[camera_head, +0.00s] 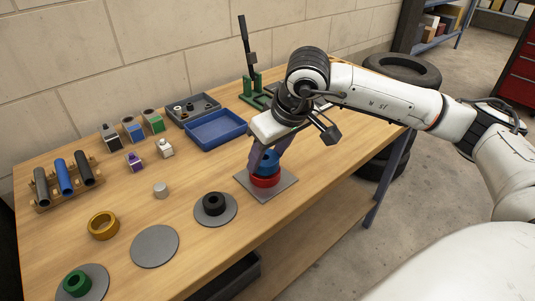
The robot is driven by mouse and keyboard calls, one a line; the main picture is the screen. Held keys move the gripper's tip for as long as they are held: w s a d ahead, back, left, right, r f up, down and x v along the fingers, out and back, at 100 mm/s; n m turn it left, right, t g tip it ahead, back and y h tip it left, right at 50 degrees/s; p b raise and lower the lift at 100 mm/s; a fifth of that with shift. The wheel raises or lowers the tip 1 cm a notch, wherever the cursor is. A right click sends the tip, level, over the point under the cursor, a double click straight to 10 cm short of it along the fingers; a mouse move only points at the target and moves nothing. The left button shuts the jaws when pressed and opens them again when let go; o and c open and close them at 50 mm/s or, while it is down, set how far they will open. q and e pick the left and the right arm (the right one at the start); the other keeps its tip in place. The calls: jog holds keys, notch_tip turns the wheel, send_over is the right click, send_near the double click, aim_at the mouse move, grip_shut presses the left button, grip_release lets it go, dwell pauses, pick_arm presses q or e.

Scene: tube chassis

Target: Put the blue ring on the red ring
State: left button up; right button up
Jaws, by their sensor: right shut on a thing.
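The red ring (265,180) sits on a square grey plate (287,186) near the right part of the table. The blue ring (269,163) is directly above the red ring, and appears to rest on it or very close to it; I cannot tell whether they touch. My right gripper (263,155) comes down from above and is shut on the blue ring, hiding part of it. My left gripper is not in view.
A black ring (213,203) and a green ring (76,283) sit on round grey plates. An empty round plate (155,246) lies between them, with a yellow ring (103,226) behind. A blue tray (217,131) and green stand (256,94) are at the back.

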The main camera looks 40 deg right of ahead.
jog(key=shift+f+b, duration=0.4)
jog(key=shift+f, duration=0.05)
jog(key=o, duration=1.2)
jog(key=shift+r, duration=0.1)
jog(key=shift+r+p, duration=0.65)
jog(key=shift+p, duration=0.2)
jog(key=v, duration=1.1)
jog(key=shift+s+r, duration=0.15)
jog(key=shift+r, duration=0.25)
